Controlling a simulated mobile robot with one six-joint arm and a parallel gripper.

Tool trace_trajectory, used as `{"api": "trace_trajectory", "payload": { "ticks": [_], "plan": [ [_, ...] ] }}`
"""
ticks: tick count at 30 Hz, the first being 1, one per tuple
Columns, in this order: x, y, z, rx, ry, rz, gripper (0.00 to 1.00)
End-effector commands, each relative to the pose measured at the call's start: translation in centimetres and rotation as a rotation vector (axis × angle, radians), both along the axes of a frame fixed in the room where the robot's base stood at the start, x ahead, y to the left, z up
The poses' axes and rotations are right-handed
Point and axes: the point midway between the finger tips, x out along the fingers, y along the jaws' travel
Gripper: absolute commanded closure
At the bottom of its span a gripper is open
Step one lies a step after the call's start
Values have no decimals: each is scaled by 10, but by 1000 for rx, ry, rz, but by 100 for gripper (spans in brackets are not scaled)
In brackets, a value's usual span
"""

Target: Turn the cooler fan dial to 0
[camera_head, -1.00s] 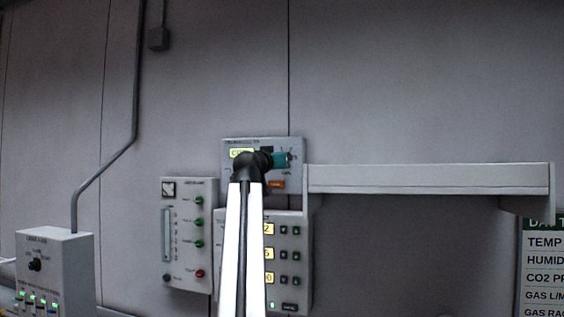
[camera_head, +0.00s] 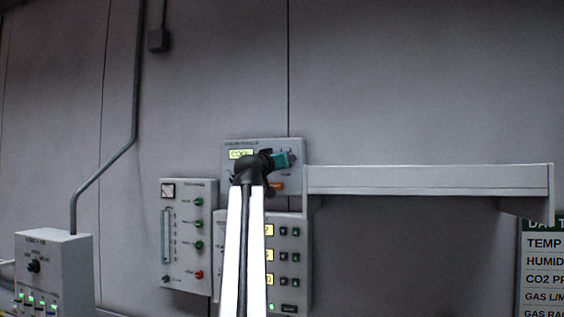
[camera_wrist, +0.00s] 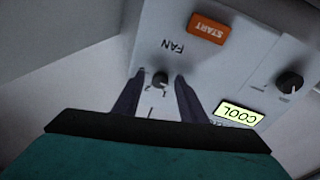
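My gripper (camera_wrist: 160,76) is open, with one dark finger on each side of the dial and gaps between; I cannot tell how deep the tips reach. Small numerals show around the dial, but its pointer setting is not readable. In the head view my teal gripper (camera_head: 281,159) is at the cooler panel (camera_head: 232,143) and hides the dial.
The panel also has an orange START button (camera_wrist: 208,28), a second black dial (camera_wrist: 289,83) and a lit COOL display (camera_wrist: 240,115). A white shelf (camera_head: 430,180) juts out just right of the panel. Other control panels (camera_head: 188,188) sit below and left.

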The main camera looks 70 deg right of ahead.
Motion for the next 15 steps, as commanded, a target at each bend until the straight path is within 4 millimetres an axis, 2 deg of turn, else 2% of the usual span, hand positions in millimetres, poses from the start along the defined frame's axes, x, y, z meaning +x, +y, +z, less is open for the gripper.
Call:
{"api": "trace_trajectory", "payload": {
  "ticks": [8, 15],
  "plan": [
    [0, 1, 1, -3, -1, 2, 62],
    [1, 15, -2, -4, -1, 3, 62]
  ]
}}
